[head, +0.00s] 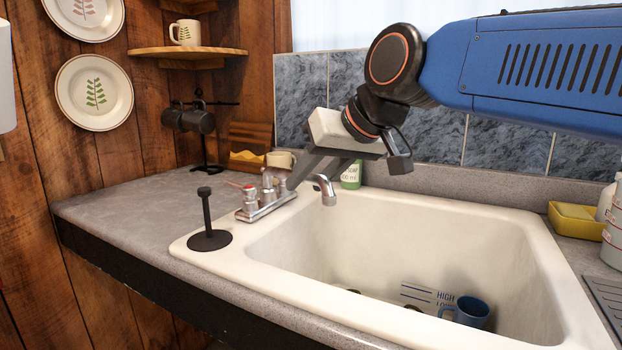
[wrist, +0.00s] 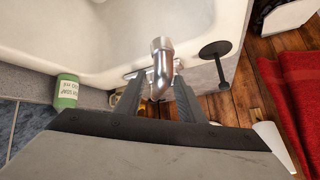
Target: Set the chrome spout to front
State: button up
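The chrome spout (head: 326,189) belongs to a chrome tap base (head: 265,205) at the sink's back left corner. In the head view it points right, with its downturned tip over the basin edge. My gripper (head: 294,182) reaches down from the upper right, and its fingers hide part of the spout. In the wrist view the spout (wrist: 162,62) runs up between the two fingers of my gripper (wrist: 158,84). A gap shows on both sides of it, so the gripper looks open around the spout. Whether either finger touches it lower down is hidden.
The white sink (head: 400,225) holds a blue mug (head: 468,311). A black upright stand (head: 208,225) is on the sink's left rim. A green soap bottle (head: 351,176) stands behind the tap, near the tiled wall. A yellow dish (head: 575,221) is at right. The left counter is mostly clear.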

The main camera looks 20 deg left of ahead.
jog(key=v, duration=1.7)
jog(key=shift+s+d+r, duration=0.1)
jog(key=shift+s, duration=0.05)
